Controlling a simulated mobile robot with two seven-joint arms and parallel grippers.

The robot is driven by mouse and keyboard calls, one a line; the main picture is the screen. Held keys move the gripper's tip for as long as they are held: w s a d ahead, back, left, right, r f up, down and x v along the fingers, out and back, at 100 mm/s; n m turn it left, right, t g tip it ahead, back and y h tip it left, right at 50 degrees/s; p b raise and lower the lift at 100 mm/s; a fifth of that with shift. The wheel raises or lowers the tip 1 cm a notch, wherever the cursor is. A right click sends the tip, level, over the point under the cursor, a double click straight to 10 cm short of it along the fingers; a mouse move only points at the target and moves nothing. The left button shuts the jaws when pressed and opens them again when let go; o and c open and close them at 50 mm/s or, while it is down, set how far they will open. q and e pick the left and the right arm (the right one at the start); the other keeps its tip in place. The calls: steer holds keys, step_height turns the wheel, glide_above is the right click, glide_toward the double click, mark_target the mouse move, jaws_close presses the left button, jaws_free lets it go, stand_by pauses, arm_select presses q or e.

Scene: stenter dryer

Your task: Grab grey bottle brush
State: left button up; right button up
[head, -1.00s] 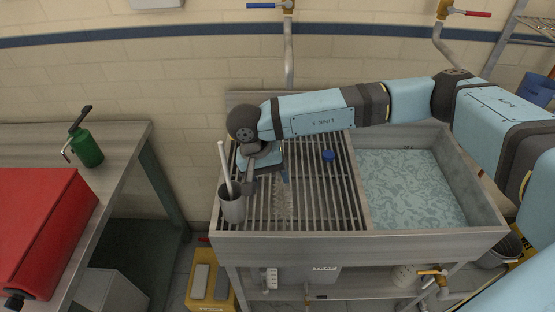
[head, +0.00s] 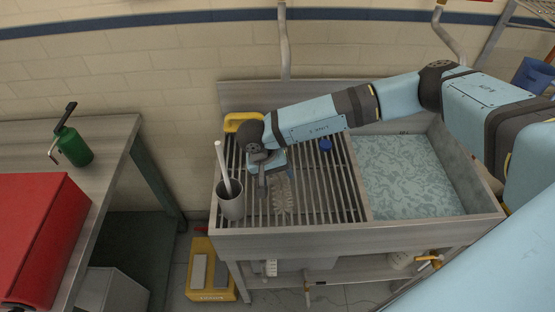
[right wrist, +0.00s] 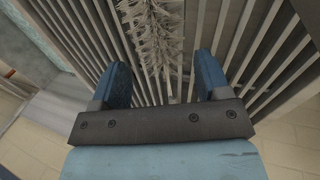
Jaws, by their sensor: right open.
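The grey bottle brush (head: 282,196) lies on the slatted drain rack (head: 330,205), left of the water basin. In the right wrist view its bristly grey head (right wrist: 155,35) reaches from the top edge to between my fingertips. My right gripper (head: 272,180) is over the rack at the brush's upper left in the head view. In the right wrist view the gripper (right wrist: 164,75) is open, with one blue finger on each side of the brush and a gap to each. The brush's handle cannot be made out. My left gripper is not in view.
A grey cup (head: 231,206) holding a white stick stands on the rack, close left of my right gripper. A blue cap-like object (head: 325,145) and a yellow object (head: 243,121) are towards the back. The water basin (head: 405,178) is at right.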

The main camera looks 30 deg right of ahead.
mark_target(277, 178)
steer(key=x, duration=0.4)
steer(key=shift+w+p, duration=0.1)
steer(key=shift+p, duration=0.25)
steer(key=c, duration=0.7)
steer(key=shift+r, duration=0.1)
